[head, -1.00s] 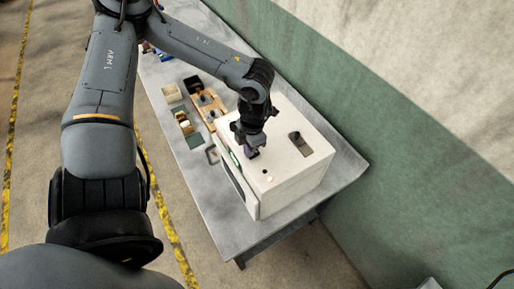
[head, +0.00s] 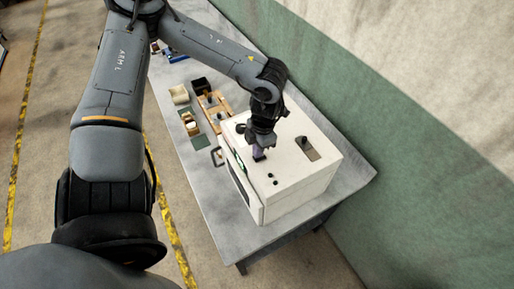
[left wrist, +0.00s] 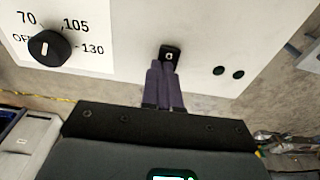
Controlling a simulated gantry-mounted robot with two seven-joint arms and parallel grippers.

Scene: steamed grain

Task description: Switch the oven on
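The oven (head: 300,180) is a white box on the table in the head view. In the left wrist view its panel (left wrist: 120,70) carries a black dial (left wrist: 50,48) marked OFF, 70, 105 and 130. I cannot tell its setting clearly. A small black switch (left wrist: 170,53) with a light mark sits right of the dial. Two round indicators (left wrist: 228,72) right of it look dark. My left gripper (head: 259,155) is over the oven top near its front edge. Its purple fingers (left wrist: 163,68) are shut side by side, with their tips at the switch's near edge. Contact is unclear. My right gripper is out of view.
The grey table (head: 240,232) has bare room in front of the oven. A wooden rack (head: 213,108), dark and beige boxes and other small items stand left of the oven. A grey plate with a dark part (head: 307,148) is on the oven top. A green wall rises behind.

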